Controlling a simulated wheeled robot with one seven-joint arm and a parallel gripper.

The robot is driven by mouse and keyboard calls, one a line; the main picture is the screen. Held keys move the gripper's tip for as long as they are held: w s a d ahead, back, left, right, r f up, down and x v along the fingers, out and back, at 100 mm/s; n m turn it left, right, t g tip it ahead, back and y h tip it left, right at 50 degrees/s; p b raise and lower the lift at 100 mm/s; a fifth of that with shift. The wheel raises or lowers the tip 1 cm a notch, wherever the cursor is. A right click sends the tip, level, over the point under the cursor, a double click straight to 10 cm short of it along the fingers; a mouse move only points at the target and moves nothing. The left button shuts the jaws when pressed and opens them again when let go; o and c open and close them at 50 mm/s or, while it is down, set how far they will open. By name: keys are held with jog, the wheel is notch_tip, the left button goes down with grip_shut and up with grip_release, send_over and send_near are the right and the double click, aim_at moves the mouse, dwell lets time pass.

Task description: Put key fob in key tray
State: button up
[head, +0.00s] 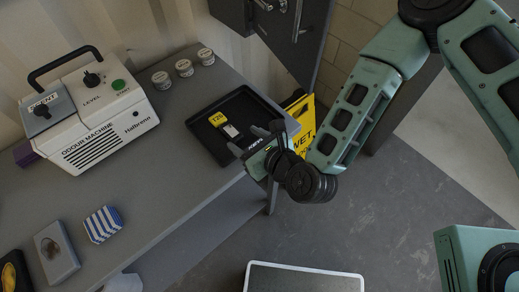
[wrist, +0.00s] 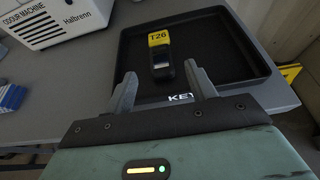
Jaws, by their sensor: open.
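The key fob (head: 231,131) is small and dark, with a yellow tag (head: 216,118) marked T26. It lies on the floor of the black key tray (head: 250,97), inside its walls. In the wrist view the fob (wrist: 162,65) lies ahead of my gripper (wrist: 160,82), roughly centred between the finger lines, with its tag (wrist: 158,38) on the far side. The fingers are apart with nothing between them. In the head view my gripper (head: 247,140) is over the tray's near right edge. The white lettering on the tray's (wrist: 222,48) near rim is partly hidden.
A white odour machine (head: 88,108) stands on the grey table left of the tray. A striped blue-white box (head: 103,224) and a grey case (head: 57,252) lie at front left. A yellow wet-floor sign (head: 301,115) stands beyond the table's right end.

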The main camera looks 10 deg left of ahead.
jog(key=s+d+r+n+g+h, duration=0.3)
jog(key=d+r+n, duration=0.3)
jog(key=n, duration=0.5)
jog(key=s+d+r+n+g+h, duration=0.3)
jog(key=s+d+r+n, duration=0.2)
jog(key=d+r+n, duration=0.2)
jog(key=s+d+r+n+g+h+b, duration=0.1)
jog(key=d+r+n, duration=0.5)
jog(key=n, duration=0.9)
jog(key=s+d+g+h, duration=0.1)
jog(key=s+d+h, duration=0.1)
jog(key=s+d, duration=0.1)
jog(key=shift+d+r+n+g+h, duration=0.2)
jog(key=shift+r+n+g+h, duration=0.2)
